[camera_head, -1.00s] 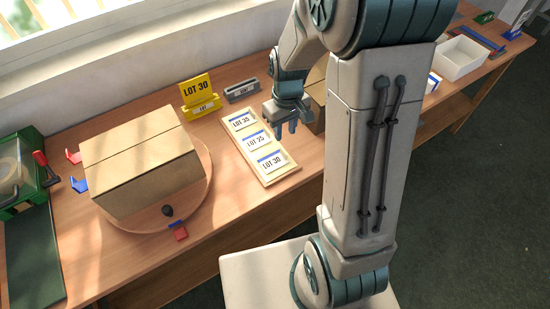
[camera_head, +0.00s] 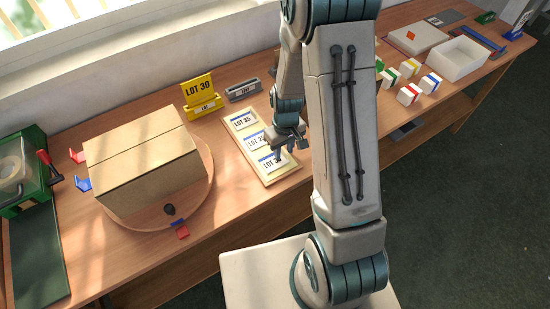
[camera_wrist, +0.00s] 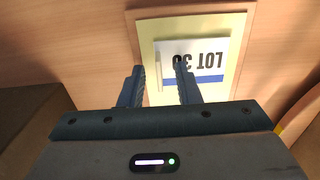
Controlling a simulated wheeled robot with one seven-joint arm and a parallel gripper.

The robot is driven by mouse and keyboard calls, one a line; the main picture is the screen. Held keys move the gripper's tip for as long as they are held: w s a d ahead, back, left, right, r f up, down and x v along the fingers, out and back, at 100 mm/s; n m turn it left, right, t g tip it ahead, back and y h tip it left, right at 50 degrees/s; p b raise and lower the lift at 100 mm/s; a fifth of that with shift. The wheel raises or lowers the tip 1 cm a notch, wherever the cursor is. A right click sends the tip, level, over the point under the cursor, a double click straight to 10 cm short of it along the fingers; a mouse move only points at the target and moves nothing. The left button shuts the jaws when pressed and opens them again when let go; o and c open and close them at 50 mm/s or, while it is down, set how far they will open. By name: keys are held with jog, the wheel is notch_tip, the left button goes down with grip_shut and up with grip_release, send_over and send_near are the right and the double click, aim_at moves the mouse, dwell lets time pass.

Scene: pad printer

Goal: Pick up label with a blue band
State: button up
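The label reading LOT 30 (camera_head: 268,163) is white with a blue band and lies at the near end of a cream tray (camera_head: 288,174). It shows upside down in the wrist view (camera_wrist: 208,58), with the tray's rim (camera_wrist: 238,35) around it. The LOT 35 label (camera_head: 241,121) lies at the far end, and another label (camera_head: 253,142) lies between them, partly hidden by my gripper. My gripper (camera_head: 284,153) is over the near part of the tray. In the wrist view its fingers (camera_wrist: 160,72) are apart with nothing held, at the label's left side.
A cardboard box (camera_head: 140,165) on a round turntable stands left of the tray. A yellow LOT 30 stand (camera_head: 200,93) and a grey holder (camera_head: 242,90) are behind. Several small boxes (camera_head: 408,94) and a white bin (camera_head: 458,58) are to the right.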

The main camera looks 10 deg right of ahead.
grip_shut()
jog(key=shift+r, duration=0.15)
